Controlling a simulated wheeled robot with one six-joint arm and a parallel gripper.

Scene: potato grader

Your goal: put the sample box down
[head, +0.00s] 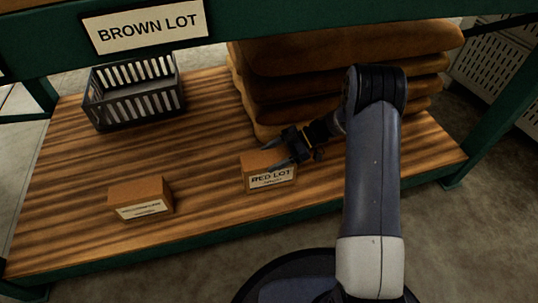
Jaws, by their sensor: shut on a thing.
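A small brown cardboard box with a white label reading "RED LOT" (269,176) is near the front edge of the wooden shelf (215,150), right of centre in the head view. My gripper (269,158) reaches in from the right and is shut on this box at its top. The box looks upright, with its label facing me. Whether its base touches the shelf or is slightly above it, I cannot tell. A second small brown box (141,198) with a white label stands on the shelf to the left; its label is too small to read.
A black slatted crate (135,92) stands at the back left. Stacked brown sacks (340,50) fill the back right, close behind my gripper. A green beam with a "BROWN LOT" sign (148,26) crosses above. The shelf between the two small boxes is clear.

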